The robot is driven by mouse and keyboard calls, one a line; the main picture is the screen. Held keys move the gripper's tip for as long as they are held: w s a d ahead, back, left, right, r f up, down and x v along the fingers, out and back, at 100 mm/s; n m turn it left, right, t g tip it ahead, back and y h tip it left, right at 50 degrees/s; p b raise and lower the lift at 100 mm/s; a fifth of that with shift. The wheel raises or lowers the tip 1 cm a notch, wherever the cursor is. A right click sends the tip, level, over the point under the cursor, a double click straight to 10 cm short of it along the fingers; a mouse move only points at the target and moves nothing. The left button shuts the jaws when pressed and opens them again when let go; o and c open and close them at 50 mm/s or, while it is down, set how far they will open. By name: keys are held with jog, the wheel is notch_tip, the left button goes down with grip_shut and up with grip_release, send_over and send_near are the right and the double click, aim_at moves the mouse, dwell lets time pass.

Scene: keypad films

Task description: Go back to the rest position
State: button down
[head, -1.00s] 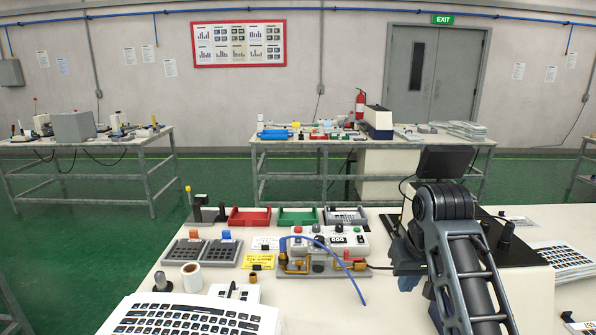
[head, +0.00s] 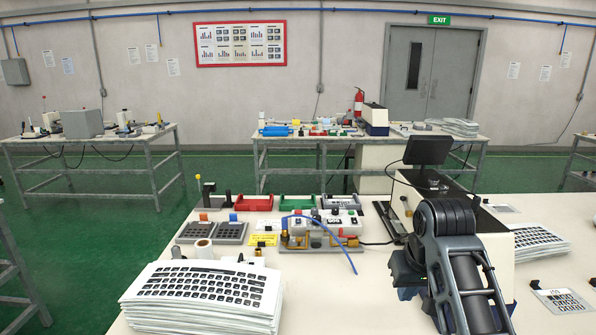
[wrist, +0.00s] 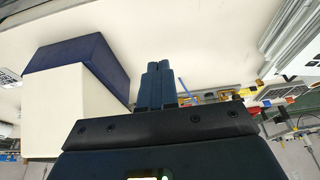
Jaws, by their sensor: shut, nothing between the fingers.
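My arm (head: 465,275) stands at the right of the head view, folded in front of the white table (head: 375,300). My gripper (wrist: 158,66) shows in the middle of the wrist view. Its two dark blue fingers are together with nothing between them. They point over pale table surface and are apart from the things around. In the head view the fingertips cannot be made out behind my arm.
A stack of keypad films (head: 205,295) lies at the front left, another (head: 535,240) at the right. A control box (head: 325,222) with a blue hose, red (head: 250,204) and green (head: 297,203) trays stand behind. A dark monitor (head: 428,150) stands beyond my arm. The front middle is clear.

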jog(key=s+f+t, duration=0.3)
jog(key=s+f, duration=0.8)
jog(key=f, duration=0.3)
jog(key=s+f+t, duration=0.2)
jog(key=s+f, duration=0.1)
jog(key=s, duration=1.1)
jog(key=s+r+t, duration=0.2)
jog(key=s, duration=0.5)
jog(key=s+r+t, duration=0.1)
jog(key=s+r, duration=0.2)
jog(key=s, duration=0.3)
jog(key=s+r+t, duration=0.3)
jog(key=s+r, duration=0.9)
jog(key=r, duration=0.2)
